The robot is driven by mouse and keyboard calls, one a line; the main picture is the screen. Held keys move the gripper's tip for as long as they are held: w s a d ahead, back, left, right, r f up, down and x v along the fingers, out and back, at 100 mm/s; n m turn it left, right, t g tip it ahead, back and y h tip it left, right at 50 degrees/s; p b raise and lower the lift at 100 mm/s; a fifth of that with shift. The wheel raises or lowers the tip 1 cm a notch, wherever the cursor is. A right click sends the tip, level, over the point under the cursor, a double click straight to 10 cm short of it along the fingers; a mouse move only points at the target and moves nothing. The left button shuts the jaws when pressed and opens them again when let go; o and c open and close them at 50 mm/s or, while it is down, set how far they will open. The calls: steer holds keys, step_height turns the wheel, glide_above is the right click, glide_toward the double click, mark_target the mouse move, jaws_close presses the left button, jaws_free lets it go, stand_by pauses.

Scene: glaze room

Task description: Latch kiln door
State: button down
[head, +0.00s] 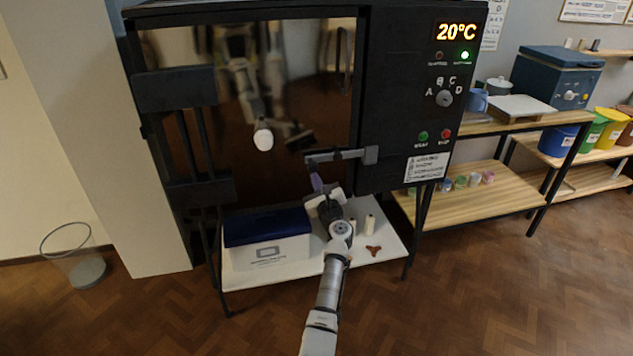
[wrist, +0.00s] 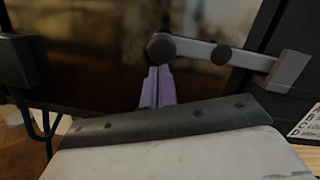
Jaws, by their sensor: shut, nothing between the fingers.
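The black kiln (head: 405,40) has a dark, glossy door (head: 190,45), which looks closed or nearly so. A grey latch bar (head: 325,157) runs almost level across the door's right edge to a grey block (head: 371,155) on the kiln front. The wrist view also shows the bar (wrist: 193,48), with a round knob at its left end, and the block (wrist: 288,70). I cannot tell whether the bar is fully seated. My gripper (head: 317,180) is shut and empty. Its purple fingers (wrist: 157,85) are just below the bar's left end; contact is unclear.
Below the kiln, a white shelf (head: 392,262) holds a blue-lidded box (head: 268,250) and small cream posts. A wooden table (head: 510,122) stands right. A wire bin (head: 88,270) stands left. The floor in front is clear.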

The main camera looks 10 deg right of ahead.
step_height(320, 180, down, 5)
steer(key=b, duration=0.5)
steer(key=s+d, duration=0.1)
steer(key=s, duration=0.9)
steer(key=shift+f+p, duration=0.3)
steer(key=shift+p, duration=0.15)
steer(key=shift+d, duration=0.1)
